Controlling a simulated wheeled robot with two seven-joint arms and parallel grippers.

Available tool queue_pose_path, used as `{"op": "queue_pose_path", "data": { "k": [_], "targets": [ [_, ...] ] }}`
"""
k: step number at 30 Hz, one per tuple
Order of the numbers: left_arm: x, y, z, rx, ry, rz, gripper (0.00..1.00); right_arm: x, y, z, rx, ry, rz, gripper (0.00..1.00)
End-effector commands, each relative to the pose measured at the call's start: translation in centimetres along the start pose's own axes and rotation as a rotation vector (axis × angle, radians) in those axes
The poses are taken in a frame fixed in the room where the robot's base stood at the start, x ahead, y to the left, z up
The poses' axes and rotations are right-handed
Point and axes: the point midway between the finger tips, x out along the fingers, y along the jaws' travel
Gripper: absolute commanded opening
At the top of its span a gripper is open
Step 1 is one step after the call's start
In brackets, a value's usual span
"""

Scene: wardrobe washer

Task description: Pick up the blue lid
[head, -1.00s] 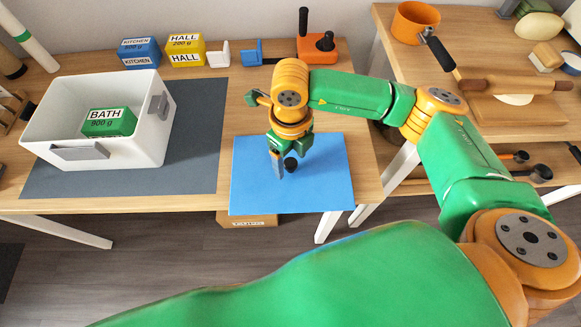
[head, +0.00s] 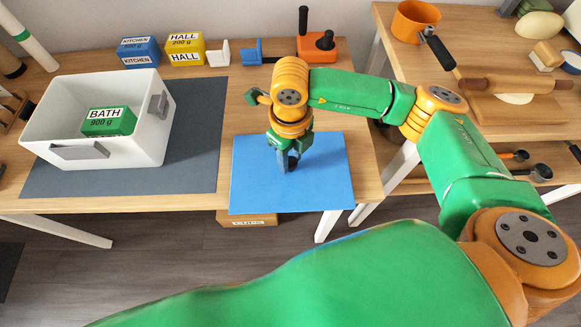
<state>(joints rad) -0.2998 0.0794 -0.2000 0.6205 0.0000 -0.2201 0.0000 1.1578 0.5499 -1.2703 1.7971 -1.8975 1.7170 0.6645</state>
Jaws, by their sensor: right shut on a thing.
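The blue lid (head: 325,180) is a flat blue panel lying at the front right of the wooden table, its front edge along the table's front edge. A small dark knob (head: 294,162) stands up from it near the middle. My right gripper (head: 288,164) points down over the lid and is shut on the knob, its fingers hiding part of it. The lid looks flat; I cannot tell any gap beneath it. My left gripper is out of view.
A white open bin (head: 75,155) with a green BATH block (head: 109,122) stands on a grey mat (head: 195,150) to the left. Another table holds a rolling pin (head: 515,84).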

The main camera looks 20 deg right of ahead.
Motion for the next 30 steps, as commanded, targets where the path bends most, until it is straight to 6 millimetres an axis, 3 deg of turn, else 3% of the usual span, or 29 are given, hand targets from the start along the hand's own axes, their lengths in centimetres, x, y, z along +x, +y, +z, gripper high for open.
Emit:
{"op": "queue_pose_path", "data": {
  "k": [25, 30],
  "targets": [
    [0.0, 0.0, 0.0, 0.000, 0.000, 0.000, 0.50, 0.0, 0.0, 0.0, 0.000, -0.001, 0.000, 0.00],
    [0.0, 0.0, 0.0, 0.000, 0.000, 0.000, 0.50, -1.1, 0.0, 0.1, 0.000, -0.003, 0.000, 0.00]
  ]
}}
